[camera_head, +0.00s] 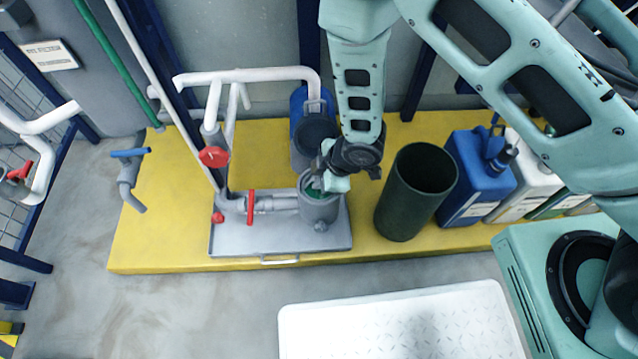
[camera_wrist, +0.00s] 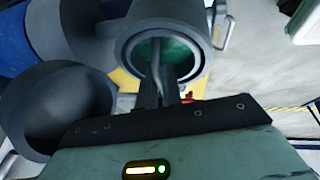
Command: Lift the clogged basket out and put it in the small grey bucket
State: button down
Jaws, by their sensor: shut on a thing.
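The basket (camera_head: 312,188) is green inside and sits within the grey cylindrical strainer housing (camera_head: 320,211) on the skid. My gripper (camera_head: 322,180) is over the housing mouth. In the wrist view the fingers (camera_wrist: 162,98) are shut on the basket's thin grey handle, and green (camera_wrist: 178,52) shows inside the round housing rim (camera_wrist: 204,60). The basket's lower part is hidden inside the housing. The small grey bucket (camera_head: 302,160) stands just behind the housing, in front of a blue drum. Its dark open mouth appears to be at lower left in the wrist view (camera_wrist: 50,115).
White pipes and red valve handles (camera_head: 250,205) stand left of the housing. A tall dark green bin (camera_head: 405,205) is close on the right, then a blue canister (camera_head: 470,178) and white one. A white tray (camera_head: 400,325) lies in front. The yellow platform's left part (camera_head: 160,220) is clear.

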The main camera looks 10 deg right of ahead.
notch_tip(320, 180, up, 18)
jog(key=p, duration=0.6)
jog(key=shift+p, duration=0.35)
jog(key=shift+f, duration=0.2)
notch_tip(320, 180, down, 4)
jog(key=b, duration=0.3)
jog(key=shift+f+b, duration=0.2)
jog(key=shift+b, duration=0.1)
